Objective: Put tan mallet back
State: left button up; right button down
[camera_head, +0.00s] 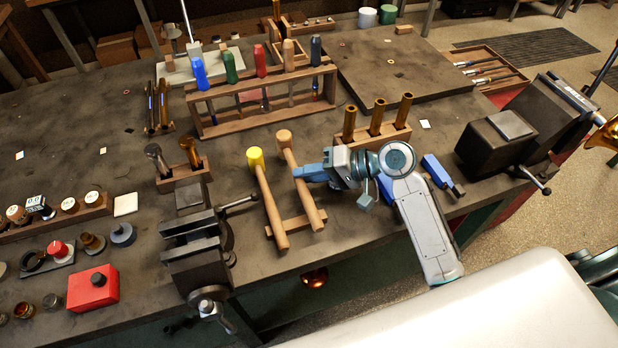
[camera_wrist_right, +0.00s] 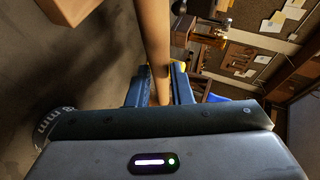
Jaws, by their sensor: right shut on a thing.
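The tan mallet (camera_head: 304,190) has a pale wooden head and a long tan handle. Its handle end lies over the right side of a small wooden rest (camera_head: 297,224); I cannot tell whether it touches it. My right gripper (camera_head: 302,173) is shut on the handle, coming from the right. In the right wrist view, the handle (camera_wrist_right: 154,45) runs between the fingers of the right gripper (camera_wrist_right: 160,88). A yellow-headed mallet (camera_head: 267,200) lies just left of the tan one, its handle end over the rest's left side. My left gripper is not in view.
A bench vise (camera_head: 197,250) stands left of the mallets. Behind them is a wooden rack (camera_head: 262,118) of colored-handled tools. A block with several brass rods (camera_head: 376,128) stands behind my right gripper. The bench's front edge is close below the mallets.

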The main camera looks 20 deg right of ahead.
notch_tip(320, 180, down, 2)
jog(key=shift+f+p, duration=0.1)
jog(key=shift+p, duration=0.25)
jog(key=shift+f, duration=0.25)
jog(key=c, duration=1.3)
grip_release()
jog(key=shift+s+f, duration=0.1)
jog(key=shift+d, duration=0.1)
jog(key=b+v, duration=0.2)
jog(key=v, duration=0.7)
jog(key=shift+d, duration=0.1)
jog(key=shift+b+v, duration=0.45)
jog(key=shift+v, duration=0.85)
